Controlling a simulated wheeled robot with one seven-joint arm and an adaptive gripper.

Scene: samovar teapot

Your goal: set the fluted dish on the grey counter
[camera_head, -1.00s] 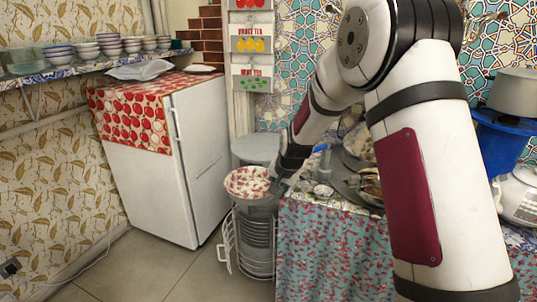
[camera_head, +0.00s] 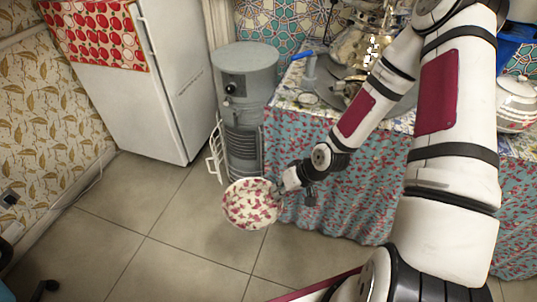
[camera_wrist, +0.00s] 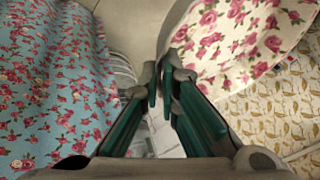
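The fluted dish (camera_head: 250,205), white with pink-red flowers, is in the air over the tiled floor in the head view, low in front of the grey cylinder. My gripper (camera_head: 280,188) is at its right edge. In the wrist view the dish (camera_wrist: 235,38) fills the upper right, and my gripper's fingers (camera_wrist: 163,82) are close together at its rim, holding it. The exact contact is partly hidden. I cannot tell which surface is the grey counter. A counter (camera_head: 290,98) with a patterned top and a blue floral cloth stands right of the dish.
The grey cylinder (camera_head: 245,65) and a white wire rack (camera_head: 214,150) stand behind the dish. A white fridge (camera_head: 170,80) is at the left. Metalware (camera_head: 365,45) crowds the counter's back. The tiled floor (camera_head: 150,235) is clear in front.

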